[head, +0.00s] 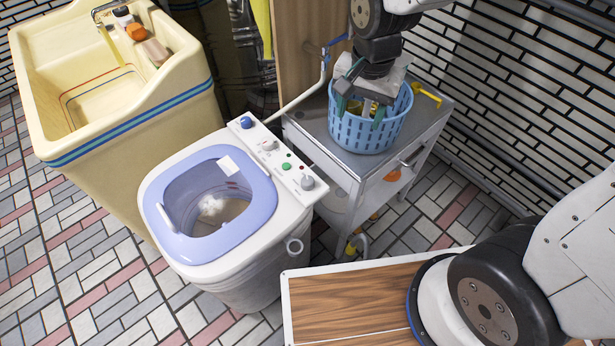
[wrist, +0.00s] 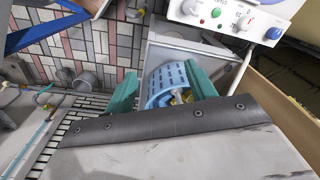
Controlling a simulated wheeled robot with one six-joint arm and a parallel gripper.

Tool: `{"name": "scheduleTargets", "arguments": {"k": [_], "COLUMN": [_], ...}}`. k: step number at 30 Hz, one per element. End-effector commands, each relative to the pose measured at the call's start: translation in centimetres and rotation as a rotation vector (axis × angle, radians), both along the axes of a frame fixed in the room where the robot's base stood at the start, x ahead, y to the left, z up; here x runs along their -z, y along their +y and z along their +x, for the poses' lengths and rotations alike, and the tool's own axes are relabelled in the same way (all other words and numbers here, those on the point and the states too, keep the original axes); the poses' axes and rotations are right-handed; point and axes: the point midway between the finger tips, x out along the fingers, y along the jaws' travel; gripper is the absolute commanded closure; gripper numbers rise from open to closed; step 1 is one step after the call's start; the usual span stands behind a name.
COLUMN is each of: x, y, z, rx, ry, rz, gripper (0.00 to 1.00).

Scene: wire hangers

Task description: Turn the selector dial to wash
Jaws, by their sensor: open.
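The washing machine (head: 265,262) is white with a blue-rimmed open tub. Its control panel (head: 279,156) carries a blue knob (head: 246,122), a pale knob (head: 269,145), a green button (head: 286,166) and a grey-white knob (head: 307,182). I cannot read which knob is the selector dial or its setting. In the wrist view the panel shows at the upper right, with the blue knob (wrist: 273,33) and a pale knob (wrist: 245,22). My gripper (head: 360,108) is open over the blue basket, right of the panel and apart from it. Its teal fingers also show in the wrist view (wrist: 162,88).
The blue basket (head: 362,135) holds small items and stands on a grey metal cart (head: 403,148) with a yellow object (head: 427,95) beside it. A cream sink (head: 130,110) stands left of the washer. A pipe and valve (head: 325,65) rise behind the panel.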

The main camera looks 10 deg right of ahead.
Motion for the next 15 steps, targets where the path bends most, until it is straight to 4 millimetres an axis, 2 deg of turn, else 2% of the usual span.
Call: {"name": "scheduleTargets", "arguments": {"k": [1, 3, 9, 12, 15], "x": [2.3, 5.3, 12.8, 15.4, 16.9], "y": [1.5, 3.3, 7.6, 8.9, 9.6], "z": [0.7, 1.6, 2.6, 2.6, 2.5], "rx": [0.036, 0.103, 0.266, 0.321, 0.354], "ry": [0.018, 0.027, 0.044, 0.047, 0.048], "rz": [-0.003, -0.002, -0.004, -0.005, -0.006], "gripper": [0.44, 0.44, 0.44, 0.44, 0.44]}}
